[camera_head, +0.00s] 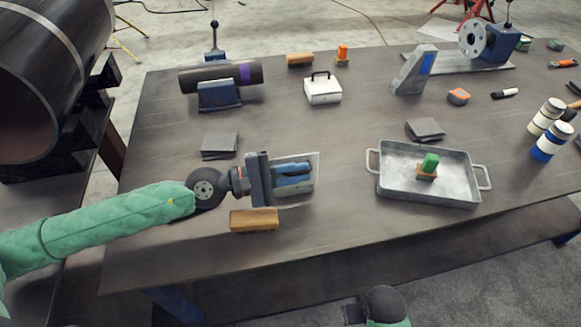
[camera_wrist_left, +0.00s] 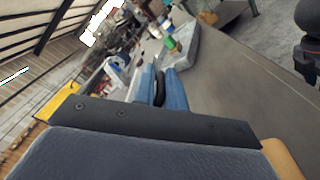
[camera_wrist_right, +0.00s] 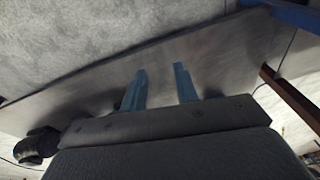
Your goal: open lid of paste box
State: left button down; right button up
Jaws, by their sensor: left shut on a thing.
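My left gripper (camera_head: 306,171) reaches in from the left over a pale grey box-like thing (camera_head: 304,189) on the table. In the left wrist view its blue fingers (camera_wrist_left: 160,72) are shut on a narrow black part (camera_wrist_left: 159,90), which looks like a handle; the fingers and gripper body hide most of the thing below. A white box (camera_head: 322,92) with a black handle on top stands farther back, its lid down. I cannot tell for sure which is the paste box. My right gripper (camera_wrist_right: 163,75) is open and empty in the right wrist view, near the table's front side.
A wooden-backed block (camera_head: 254,220) lies just in front of my left gripper. A metal tray (camera_head: 460,197) holding a green-topped piece (camera_head: 430,162) stands to the right. Dark plates (camera_head: 219,145) lie behind the gripper. A pipe on a blue stand (camera_head: 219,95) is at back left.

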pick_arm(q)
jog(key=shift+s+f, duration=0.3)
jog(key=shift+f, duration=0.3)
pick_arm(e)
jog(key=shift+s+a+f, duration=0.15)
jog(key=shift+f, duration=0.35)
pick_arm(q)
jog(key=shift+s, duration=0.1)
jog(key=c, duration=1.5)
grip_release()
jog(key=shift+f, duration=0.1)
jog(key=shift+w, duration=0.2)
pick_arm(e)
jog(key=shift+f, duration=0.15)
pick_arm(q)
jog(key=shift+r, duration=0.5)
pick_arm(e)
jog(key=shift+a, duration=0.1)
